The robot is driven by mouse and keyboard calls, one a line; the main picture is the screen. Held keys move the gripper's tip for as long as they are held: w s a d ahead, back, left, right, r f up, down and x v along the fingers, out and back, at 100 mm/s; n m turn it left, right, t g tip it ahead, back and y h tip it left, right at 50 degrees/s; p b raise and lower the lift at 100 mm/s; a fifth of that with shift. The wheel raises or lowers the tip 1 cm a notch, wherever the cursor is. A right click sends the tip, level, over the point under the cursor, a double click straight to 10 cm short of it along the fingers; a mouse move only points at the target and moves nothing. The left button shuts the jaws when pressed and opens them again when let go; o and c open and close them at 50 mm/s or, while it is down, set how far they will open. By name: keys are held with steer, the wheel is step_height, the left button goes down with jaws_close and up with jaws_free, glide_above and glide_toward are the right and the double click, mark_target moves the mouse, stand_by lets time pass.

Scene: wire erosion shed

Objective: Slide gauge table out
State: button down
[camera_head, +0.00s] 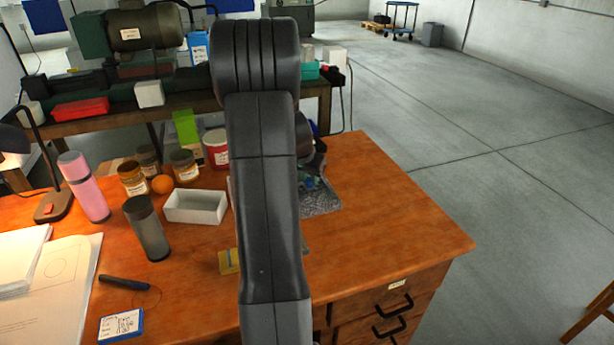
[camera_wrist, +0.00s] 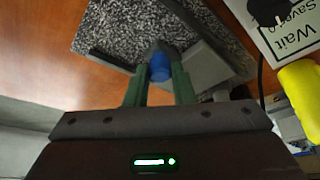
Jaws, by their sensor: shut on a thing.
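In the wrist view, the green fingers of my gripper (camera_wrist: 160,84) are closed on a small blue knob (camera_wrist: 160,67). The knob sits at the edge of a speckled grey plate (camera_wrist: 150,25), beside a plain grey block (camera_wrist: 203,68) and dark rails. I cannot tell which of these parts is the gauge table, nor which part the knob is fixed to. In the head view, part of the speckled plate (camera_head: 322,203) shows on the wooden desk (camera_head: 390,205), right of my arm.
A white tray (camera_head: 195,207), a dark cylinder (camera_head: 147,228), a pink flask (camera_head: 84,187) and several jars stand left of my arm. A sign (camera_wrist: 285,30) and a yellow object (camera_wrist: 302,95) are at the right in the wrist view. The desk's right side is clear.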

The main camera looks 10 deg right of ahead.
steer(key=s+b, duration=0.1)
steer(key=s, duration=0.1)
steer(key=s+d, duration=0.1)
steer(key=s, duration=0.2)
steer(key=s+b, duration=0.1)
steer(key=s, duration=0.2)
steer(key=shift+s+d+b, duration=0.1)
steer(key=shift+d+b, duration=0.2)
steer(key=c, duration=1.2)
jaws_free()
steer(key=shift+s, duration=0.15)
steer(key=shift+c, duration=0.2)
steer(key=shift+r, duration=0.25)
steer(key=p+v, duration=0.1)
steer(key=v, duration=1.2)
steer(key=shift+s+p, duration=0.15)
steer(key=shift+p, duration=0.15)
steer(key=shift+a, duration=0.1)
